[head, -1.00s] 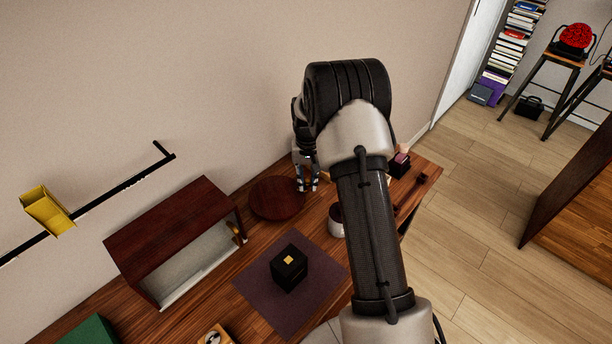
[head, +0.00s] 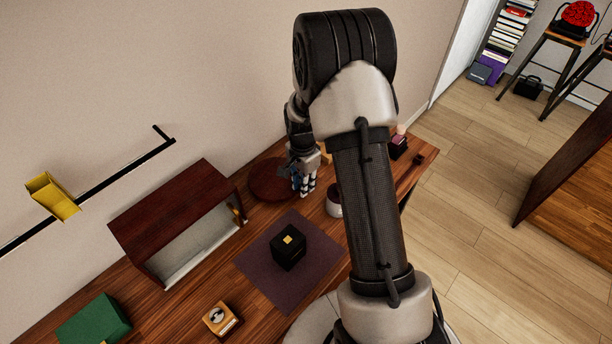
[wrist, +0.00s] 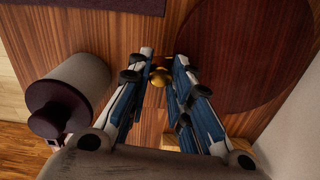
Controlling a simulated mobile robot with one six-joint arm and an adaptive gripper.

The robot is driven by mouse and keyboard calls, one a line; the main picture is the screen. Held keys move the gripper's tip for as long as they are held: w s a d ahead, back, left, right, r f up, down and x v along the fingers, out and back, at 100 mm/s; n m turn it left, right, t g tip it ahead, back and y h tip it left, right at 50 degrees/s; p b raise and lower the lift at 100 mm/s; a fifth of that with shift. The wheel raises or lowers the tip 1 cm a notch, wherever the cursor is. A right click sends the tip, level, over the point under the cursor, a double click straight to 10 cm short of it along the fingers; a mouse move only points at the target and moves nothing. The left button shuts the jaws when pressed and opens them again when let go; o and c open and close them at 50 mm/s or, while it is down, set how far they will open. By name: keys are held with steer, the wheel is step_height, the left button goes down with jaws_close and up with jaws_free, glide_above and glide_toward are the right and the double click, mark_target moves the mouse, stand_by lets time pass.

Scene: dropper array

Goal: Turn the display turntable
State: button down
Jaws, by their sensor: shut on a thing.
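The display turntable is a round dark red-brown disc (head: 268,172) on the wooden table, close to the wall. It fills the upper right of the wrist view (wrist: 245,50). A small brass ball-shaped knob (wrist: 160,77) shows between my fingers beside the disc's rim; whether it joins the disc is hidden. My gripper (head: 304,192) is low at the disc's right edge, pointing down. In the wrist view my gripper (wrist: 163,60) is shut on the knob, with a finger on each side of it.
A pale cylinder with a dark lid (wrist: 75,95) stands left of my fingers in the wrist view. A black box (head: 288,249) sits on a purple mat (head: 262,262). A dark red open-fronted cabinet (head: 172,210) stands left of the disc. Bare table lies between mat and disc.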

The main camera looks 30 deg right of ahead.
steer(key=shift+s+a+m, duration=0.4)
steer(key=shift+a+m, duration=0.4)
steer(key=shift+m, duration=0.2)
steer(key=c, duration=1.4)
jaws_free()
steer(key=shift+c, duration=0.2)
step_height(320, 180, up, 12)
